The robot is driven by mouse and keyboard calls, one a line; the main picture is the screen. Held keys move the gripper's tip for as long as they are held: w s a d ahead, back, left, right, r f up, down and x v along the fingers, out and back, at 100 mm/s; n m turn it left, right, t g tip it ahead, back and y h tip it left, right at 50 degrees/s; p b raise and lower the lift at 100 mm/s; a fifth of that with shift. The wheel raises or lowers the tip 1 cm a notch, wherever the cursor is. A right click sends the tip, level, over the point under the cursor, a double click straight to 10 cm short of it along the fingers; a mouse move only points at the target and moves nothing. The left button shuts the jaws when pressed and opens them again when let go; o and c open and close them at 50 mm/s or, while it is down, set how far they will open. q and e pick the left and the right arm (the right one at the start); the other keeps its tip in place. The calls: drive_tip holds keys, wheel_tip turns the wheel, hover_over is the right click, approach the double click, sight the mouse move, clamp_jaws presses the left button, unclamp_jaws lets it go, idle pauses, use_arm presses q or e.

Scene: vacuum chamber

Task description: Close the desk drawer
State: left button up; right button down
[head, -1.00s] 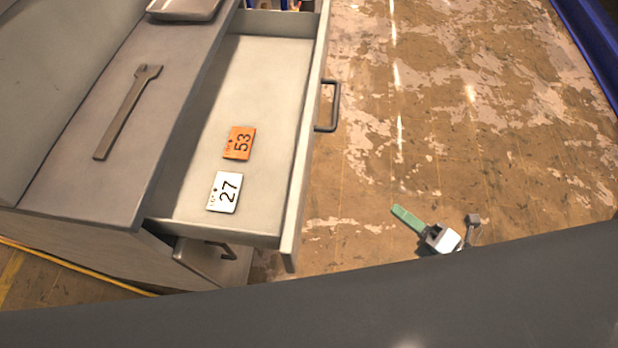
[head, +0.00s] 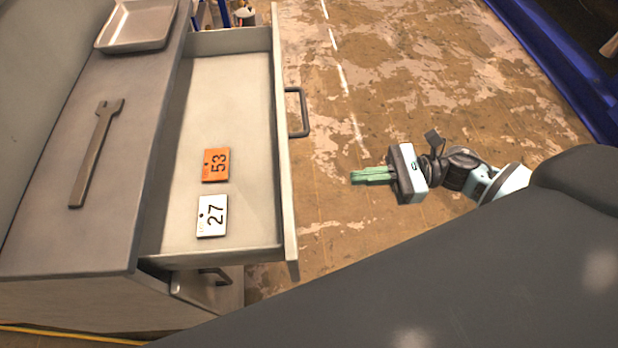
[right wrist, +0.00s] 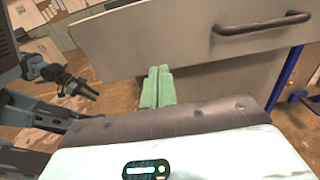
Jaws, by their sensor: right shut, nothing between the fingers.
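The desk drawer (head: 262,90) is pulled out to the right of the desk (head: 60,240) in the head view.
A wrench (head: 97,150) and a metal tray (head: 138,25) rest on the desk top. A second handle (head: 217,275) shows below the open drawer. The worn floor (head: 400,80) right of the drawer is clear. A blue frame (head: 560,75) stands at far right.

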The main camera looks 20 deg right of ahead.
drive_tip(key=p+x, duration=0.2)
drive_tip(key=x, duration=0.9)
drive_tip(key=shift+p, duration=0.3)
drive_tip(key=b, duration=0.4)
approach(196, 205)
drive_tip(key=w+a+r, duration=0.1)
drive_tip(key=a, duration=0.2)
drive_tip(key=w+a+r, duration=0.1)
drive_tip(key=a+r, duration=0.1)
drive_tip(key=a, duration=0.1)
drive_tip(key=w+a+r, duration=0.1)
drive_tip(key=a+r, duration=0.1)
drive_tip(key=a, duration=0.1)
drive_tip(key=shift+a, duration=0.25)
drive_tip(key=shift+r, duration=0.1)
